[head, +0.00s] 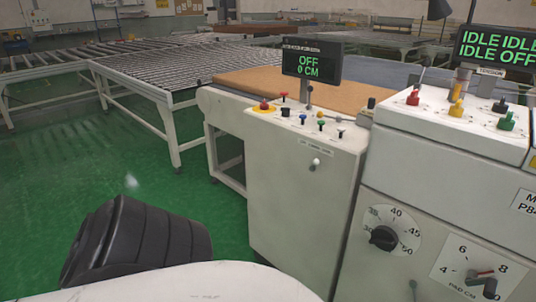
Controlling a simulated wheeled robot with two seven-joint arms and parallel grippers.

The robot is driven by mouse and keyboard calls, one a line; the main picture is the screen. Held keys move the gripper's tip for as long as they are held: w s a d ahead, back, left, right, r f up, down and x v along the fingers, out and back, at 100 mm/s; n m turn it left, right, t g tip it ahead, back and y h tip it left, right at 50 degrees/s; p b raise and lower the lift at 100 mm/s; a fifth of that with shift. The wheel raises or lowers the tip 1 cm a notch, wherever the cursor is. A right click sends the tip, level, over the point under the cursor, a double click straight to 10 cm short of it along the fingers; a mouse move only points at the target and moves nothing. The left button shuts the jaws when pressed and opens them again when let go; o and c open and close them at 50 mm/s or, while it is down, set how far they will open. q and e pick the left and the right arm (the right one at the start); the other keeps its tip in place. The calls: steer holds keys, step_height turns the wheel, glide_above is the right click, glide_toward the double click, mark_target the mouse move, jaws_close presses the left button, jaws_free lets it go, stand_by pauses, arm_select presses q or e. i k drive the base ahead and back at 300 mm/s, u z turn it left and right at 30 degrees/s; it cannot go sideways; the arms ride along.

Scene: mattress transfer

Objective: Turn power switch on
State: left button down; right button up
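A white control cabinet (290,205) stands in the middle of the head view. Its top carries a red push button on a yellow base (264,106) and several small levers with coloured tips. A display (312,63) above it reads "OFF 0 CM". A small switch with a pale knob (315,164) sits on the cabinet's front face below a label too small to read. I cannot tell from any label which control is the power switch. Neither of my grippers shows in this view.
A white machine (433,175) at the right has a dial (383,237), coloured top levers and a display (498,47) reading "IDLE" and "OFF". A brown padded surface (350,95) lies behind the cabinet. A roller conveyor (165,68) stands behind left. Green floor (60,165) is open at left.

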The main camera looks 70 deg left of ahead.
mark_target(264, 106)
steer(key=u, duration=1.85)
